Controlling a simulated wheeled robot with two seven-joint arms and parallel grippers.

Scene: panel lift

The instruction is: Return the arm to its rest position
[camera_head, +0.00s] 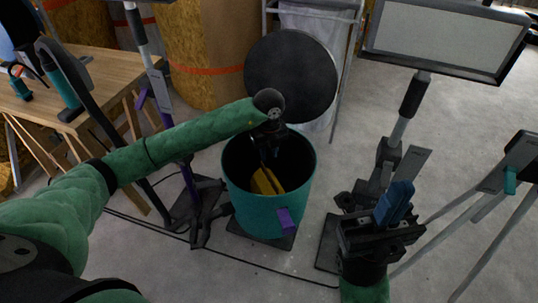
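My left arm reaches in from the left in a green sleeve. Its dark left gripper (270,150) points down into the mouth of a teal bin (258,215). Its fingers are dark against the bin's inside, so I cannot tell whether they are open or shut. A yellow object (265,182) shows inside the bin, below the gripper; I cannot tell whether they touch. My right gripper (396,200) points up at the lower right, to the right of the bin. Blue and grey parts show at its top, and I cannot tell its finger opening.
The bin's round dark lid (291,76) stands open behind it. A wooden workbench (95,85) is at the left. A work lamp (445,38) on a stand is at the upper right, and tripod legs (480,210) stand at the right. Cables cross the grey floor.

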